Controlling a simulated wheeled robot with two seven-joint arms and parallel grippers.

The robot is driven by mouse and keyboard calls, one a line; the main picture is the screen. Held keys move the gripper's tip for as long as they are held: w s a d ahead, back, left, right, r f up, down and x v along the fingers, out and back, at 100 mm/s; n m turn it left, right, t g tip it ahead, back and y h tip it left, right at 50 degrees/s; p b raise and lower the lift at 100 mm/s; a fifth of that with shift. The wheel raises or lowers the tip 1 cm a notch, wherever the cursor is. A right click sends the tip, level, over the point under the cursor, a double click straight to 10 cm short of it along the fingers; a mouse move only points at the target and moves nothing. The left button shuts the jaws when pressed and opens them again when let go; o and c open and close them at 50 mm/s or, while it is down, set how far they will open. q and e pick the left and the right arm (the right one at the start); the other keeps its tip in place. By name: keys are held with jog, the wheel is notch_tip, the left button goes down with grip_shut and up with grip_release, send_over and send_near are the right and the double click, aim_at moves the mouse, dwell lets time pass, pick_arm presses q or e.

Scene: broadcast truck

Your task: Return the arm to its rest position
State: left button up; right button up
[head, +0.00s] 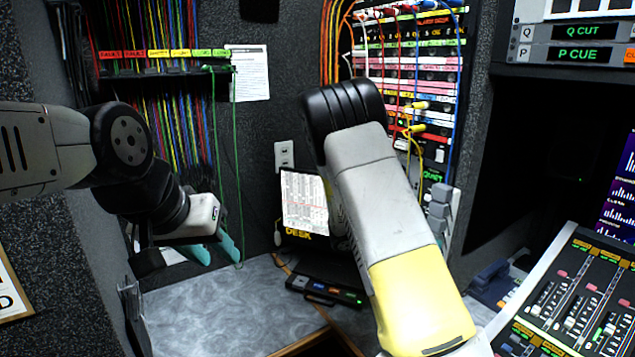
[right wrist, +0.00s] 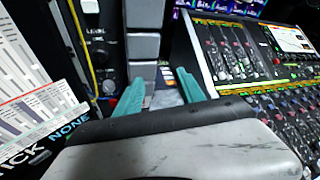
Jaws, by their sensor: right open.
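My left gripper (head: 213,253) hangs at the left in the head view, above the back of the grey desk. Its two teal fingers point down and stand apart, with nothing seen between them. A thin green cable passes close by its right finger; I cannot tell whether they touch. My right arm, white and yellow, rises through the middle of the head view, bent at a black joint, and its gripper is hidden there. In the right wrist view my right gripper (right wrist: 160,92) is open and empty, its teal fingers apart in front of grey blocks and the console.
A patch panel (head: 425,75) with coloured cables stands behind my right arm. Hanging cables (head: 180,125) fill the back left. A mixing console (head: 575,310) lies at the right. A sheet marked DESK (head: 304,202) stands at the back. The grey desk (head: 225,310) has bare room at the left.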

jog(key=s+a+r+m+g+y, duration=0.1)
jog(key=s+a+r+m+y, duration=0.1)
jog(key=s+m+y, duration=0.35)
jog(key=s+a+r+m+g+y, duration=0.1)
jog(key=s+r+m+g+y, duration=0.1)
jog(key=s+m, duration=0.5)
jog(key=s+a+r+m+t+y, duration=0.5)
jog(key=s+a+r+m+y, duration=0.3)
jog(key=s+a+r+m, duration=0.4)
jog(key=shift+s+a+r+t+y, duration=0.35)
jog(key=shift+s+a+t, duration=0.05)
jog(key=shift+s+a, duration=0.65)
